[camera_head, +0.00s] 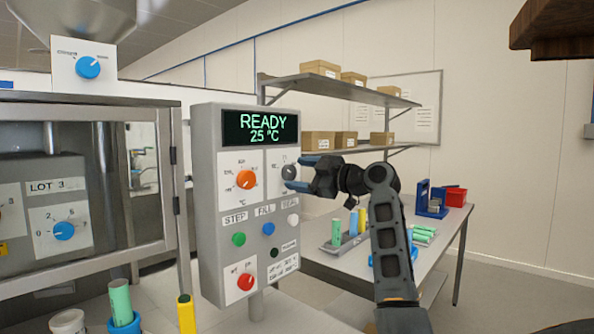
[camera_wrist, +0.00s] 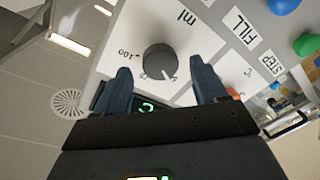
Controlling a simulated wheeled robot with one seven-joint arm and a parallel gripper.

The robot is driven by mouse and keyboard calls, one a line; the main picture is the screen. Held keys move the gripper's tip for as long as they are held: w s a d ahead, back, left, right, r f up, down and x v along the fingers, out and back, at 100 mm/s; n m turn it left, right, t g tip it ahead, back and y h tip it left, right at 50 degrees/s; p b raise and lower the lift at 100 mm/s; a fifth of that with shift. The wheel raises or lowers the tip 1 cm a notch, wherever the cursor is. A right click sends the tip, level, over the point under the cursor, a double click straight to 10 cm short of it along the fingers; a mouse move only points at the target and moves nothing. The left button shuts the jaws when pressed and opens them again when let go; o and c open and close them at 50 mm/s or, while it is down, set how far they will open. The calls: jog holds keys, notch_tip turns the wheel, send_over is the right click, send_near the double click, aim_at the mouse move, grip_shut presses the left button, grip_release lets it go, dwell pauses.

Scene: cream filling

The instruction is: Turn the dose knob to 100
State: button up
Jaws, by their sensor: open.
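The dose knob (camera_wrist: 160,61) is a dark grey round knob on a white plate marked "ml", with "100" printed on its left side in the wrist view. A light pointer mark shows near the knob's lower right edge, away from the "100"; the exact number there is too small to read. The knob (camera_head: 289,172) also shows in the head view, partly hidden by my fingers. My gripper (camera_wrist: 160,66) is open, with one blue finger on each side of the knob. I see gaps between fingers and knob in the wrist view. My gripper (camera_head: 299,173) reaches the panel from the right.
The grey control panel (camera_head: 207,185) displays "READY 25 °C" (camera_head: 261,129). It carries an orange knob (camera_head: 247,180), a red knob (camera_head: 245,282), and green (camera_head: 239,239), blue (camera_head: 268,229) and white (camera_head: 293,220) buttons. A table with coloured tubes stands behind on the right.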

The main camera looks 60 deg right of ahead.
jog(key=shift+w+d, duration=0.1)
jog(key=shift+w, duration=0.65)
jog(key=shift+c, duration=0.5)
jog(key=c, duration=1)
jog(key=shift+o, duration=0.2)
